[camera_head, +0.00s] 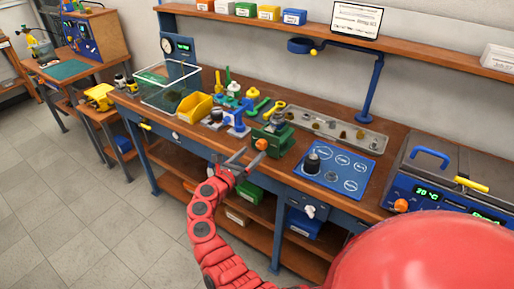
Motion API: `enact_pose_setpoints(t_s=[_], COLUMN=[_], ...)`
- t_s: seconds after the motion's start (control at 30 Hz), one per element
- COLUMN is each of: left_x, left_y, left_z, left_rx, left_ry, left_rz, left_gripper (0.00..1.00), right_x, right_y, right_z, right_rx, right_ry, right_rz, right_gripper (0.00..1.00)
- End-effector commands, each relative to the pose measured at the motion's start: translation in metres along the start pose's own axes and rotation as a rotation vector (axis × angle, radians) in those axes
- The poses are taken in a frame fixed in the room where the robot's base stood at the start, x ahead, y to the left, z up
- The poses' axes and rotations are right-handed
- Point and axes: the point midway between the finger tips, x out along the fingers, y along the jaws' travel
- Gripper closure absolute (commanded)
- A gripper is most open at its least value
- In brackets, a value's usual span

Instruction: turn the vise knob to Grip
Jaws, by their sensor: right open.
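A green vise (276,136) stands near the front edge of the workbench, in the middle of the view. Its orange knob (261,144) faces the front of the bench. No Grip marking can be read at this size. My right gripper (252,157) is open, with its two grey fingers pointing toward the vise. The fingertips are just in front of and below the orange knob; whether they touch it, I cannot tell. My left gripper is not in view.
A yellow bin (194,107) and several small fixtures stand left of the vise. A blue mat (341,168) with a dark cylinder lies to the right, then a blue bath unit (450,190). A metal tray (335,130) lies behind. The floor at left is clear.

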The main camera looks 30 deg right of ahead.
Motion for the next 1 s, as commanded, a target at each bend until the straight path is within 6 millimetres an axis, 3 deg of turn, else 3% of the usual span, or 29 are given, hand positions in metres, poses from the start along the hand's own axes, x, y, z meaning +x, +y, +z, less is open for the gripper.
enact_pose_setpoints(t_s=[0.2, 0.6, 1.0], left_x=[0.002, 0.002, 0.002], left_y=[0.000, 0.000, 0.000], left_z=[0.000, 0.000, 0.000], left_rx=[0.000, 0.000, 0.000], left_ry=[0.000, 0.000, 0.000], left_rz=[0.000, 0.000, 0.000], left_gripper=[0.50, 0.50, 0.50], right_x=[0.032, 0.041, 0.041], right_y=[0.000, 0.000, 0.000], right_z=[-0.001, -0.001, -0.001], right_rx=[-0.002, 0.001, 0.001], right_ry=[0.001, 0.001, 0.001], right_rz=[-0.001, 0.001, 0.001], right_gripper=[0.21, 0.21, 0.91])
